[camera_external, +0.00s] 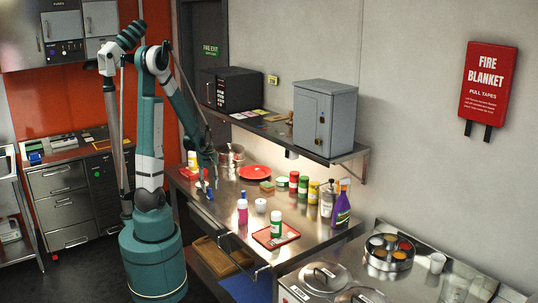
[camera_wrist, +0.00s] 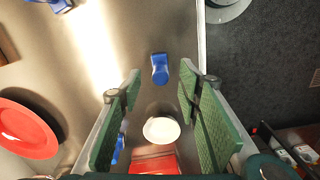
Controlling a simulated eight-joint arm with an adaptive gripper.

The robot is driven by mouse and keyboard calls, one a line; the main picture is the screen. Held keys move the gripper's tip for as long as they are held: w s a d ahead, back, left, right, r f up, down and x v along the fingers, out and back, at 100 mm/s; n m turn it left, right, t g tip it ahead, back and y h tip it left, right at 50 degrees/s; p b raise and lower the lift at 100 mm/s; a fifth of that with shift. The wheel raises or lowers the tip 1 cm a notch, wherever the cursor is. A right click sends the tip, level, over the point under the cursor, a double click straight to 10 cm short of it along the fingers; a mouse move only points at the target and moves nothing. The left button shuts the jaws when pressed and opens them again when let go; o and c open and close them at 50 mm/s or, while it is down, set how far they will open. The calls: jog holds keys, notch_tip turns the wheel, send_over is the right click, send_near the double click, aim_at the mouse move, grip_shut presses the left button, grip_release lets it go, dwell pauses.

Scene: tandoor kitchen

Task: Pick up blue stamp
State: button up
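A small blue object (camera_wrist: 160,68), which looks like the blue stamp, stands on the steel counter in the wrist view. It is near the gap between the tips of my gripper (camera_wrist: 161,82). My gripper is open, its two green pads wide apart, with nothing held between them. In the external view my gripper (camera_external: 208,162) points down above the left end of the counter. Small blue shapes (camera_external: 208,191) show below it there, too small to tell apart.
A white round-topped item (camera_wrist: 161,130) and a red item (camera_wrist: 155,164) lie close to the fingers. A red plate (camera_wrist: 27,128) is at left; it also shows in the external view (camera_external: 255,172). The counter edge (camera_wrist: 201,35) runs near the right finger. Jars (camera_external: 293,181) stand farther right.

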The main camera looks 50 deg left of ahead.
aim_at(210, 193)
jog(key=shift+f, duration=0.15)
jog(key=shift+f, duration=2.45)
jog(key=c, duration=1)
